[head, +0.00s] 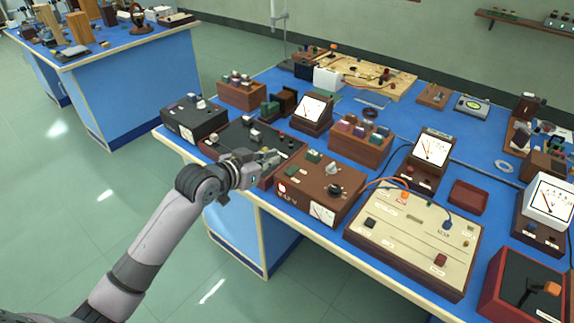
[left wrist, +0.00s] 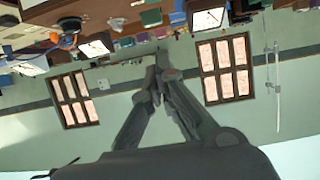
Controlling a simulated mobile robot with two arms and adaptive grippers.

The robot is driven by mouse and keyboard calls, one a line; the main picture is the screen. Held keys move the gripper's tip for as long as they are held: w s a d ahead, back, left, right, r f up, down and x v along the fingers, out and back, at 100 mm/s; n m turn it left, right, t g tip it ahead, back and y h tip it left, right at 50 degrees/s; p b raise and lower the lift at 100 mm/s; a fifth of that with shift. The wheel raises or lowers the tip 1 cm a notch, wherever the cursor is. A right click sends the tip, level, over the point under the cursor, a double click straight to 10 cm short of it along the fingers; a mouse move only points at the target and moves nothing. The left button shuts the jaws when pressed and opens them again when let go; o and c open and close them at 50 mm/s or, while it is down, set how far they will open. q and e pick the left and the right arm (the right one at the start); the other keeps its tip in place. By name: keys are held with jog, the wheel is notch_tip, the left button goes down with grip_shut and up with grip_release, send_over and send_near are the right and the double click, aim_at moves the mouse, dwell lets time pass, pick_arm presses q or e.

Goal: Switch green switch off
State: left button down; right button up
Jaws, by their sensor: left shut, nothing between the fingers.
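A small green switch (head: 314,156) sits on top of the brown instrument box (head: 300,192), which also has dark knobs and a small meter. Whether the switch is on or off is too small to tell. My right gripper is not in view.
A meter stand (head: 312,110) and a brown box with coloured blocks (head: 360,142) stand behind. A cream panel with wires (head: 410,240) lies to the right. The blue bench (head: 400,125) is crowded; the green floor (head: 110,185) at left is clear.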

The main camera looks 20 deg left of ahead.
pick_arm(q)
jog(key=p, duration=0.1)
send_over(289, 173)
notch_tip(289, 173, down, 3)
jog(key=shift+s+r, duration=0.1)
notch_tip(289, 173, down, 3)
jog(key=shift+s+r, duration=0.1)
jog(key=shift+s, duration=0.05)
jog(key=shift+s+a+f+p, duration=0.15)
jog(key=shift+f+p, duration=0.15)
jog(key=shift+f, duration=0.4)
jog(key=shift+f, duration=0.1)
